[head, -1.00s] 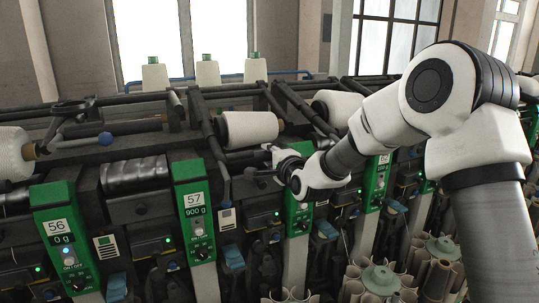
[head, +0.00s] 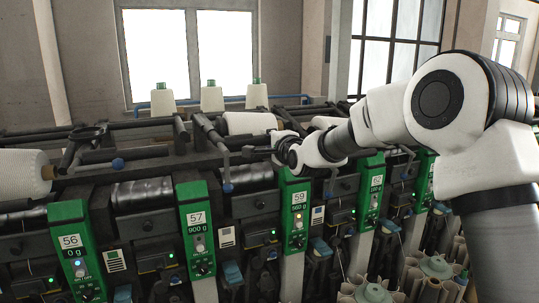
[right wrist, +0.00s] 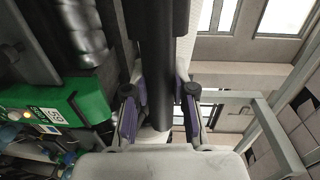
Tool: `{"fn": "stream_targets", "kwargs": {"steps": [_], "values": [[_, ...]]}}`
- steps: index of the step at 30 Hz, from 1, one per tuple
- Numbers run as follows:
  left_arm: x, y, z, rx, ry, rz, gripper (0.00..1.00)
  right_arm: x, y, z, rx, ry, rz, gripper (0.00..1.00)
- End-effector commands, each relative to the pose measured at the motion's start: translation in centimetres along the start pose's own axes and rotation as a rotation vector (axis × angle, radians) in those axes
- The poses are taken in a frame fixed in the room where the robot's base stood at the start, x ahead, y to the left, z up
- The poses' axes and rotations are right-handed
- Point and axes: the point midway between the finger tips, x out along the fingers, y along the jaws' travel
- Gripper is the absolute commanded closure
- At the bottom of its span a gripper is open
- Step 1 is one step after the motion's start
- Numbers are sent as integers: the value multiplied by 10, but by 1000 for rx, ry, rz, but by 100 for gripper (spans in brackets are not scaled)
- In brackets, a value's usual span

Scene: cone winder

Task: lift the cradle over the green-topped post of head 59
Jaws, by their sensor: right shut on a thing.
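The green-topped post of head 59 (head: 295,215) stands in the middle of the head view, its label reading 59 and 560 g. My right gripper (head: 283,150) is just above and slightly left of its green top. In the right wrist view, the two purple-padded fingers of my right gripper (right wrist: 158,112) are shut on a dark bar of the cradle (right wrist: 158,60). The bar runs up between the fingers. The green top of a post (right wrist: 65,110) shows left of the fingers. My wrist hides much of the cradle in the head view. My left gripper is out of view.
Green posts of head 57 (head: 197,230) and head 56 (head: 75,252) stand to the left. A white yarn cone (head: 248,122) sits just behind my gripper, and another (head: 22,177) at far left. Dark rails and levers (head: 215,140) crowd this area. Several spindles stand lower right.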

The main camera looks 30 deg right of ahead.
Motion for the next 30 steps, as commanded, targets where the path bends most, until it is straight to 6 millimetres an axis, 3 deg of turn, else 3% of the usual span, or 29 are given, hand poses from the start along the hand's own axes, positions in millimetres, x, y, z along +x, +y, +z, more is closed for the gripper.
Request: {"fn": "stream_targets", "kwargs": {"steps": [10, 11, 12, 23, 26, 30], "values": [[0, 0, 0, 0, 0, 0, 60, 0, 2, 1, -1, -2, 12, 100], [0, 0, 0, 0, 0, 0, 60, 0, 3, 1, -1, -2, 13, 65], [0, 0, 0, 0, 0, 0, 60, 0, 3, 1, -1, -2, 13, 51], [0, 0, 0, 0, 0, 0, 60, -4, 2, 0, 0, -1, 11, 49], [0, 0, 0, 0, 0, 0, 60, -18, 1, 0, 3, -1, 11, 49], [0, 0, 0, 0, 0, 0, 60, -51, 1, 1, 2, -2, 12, 49]]}}
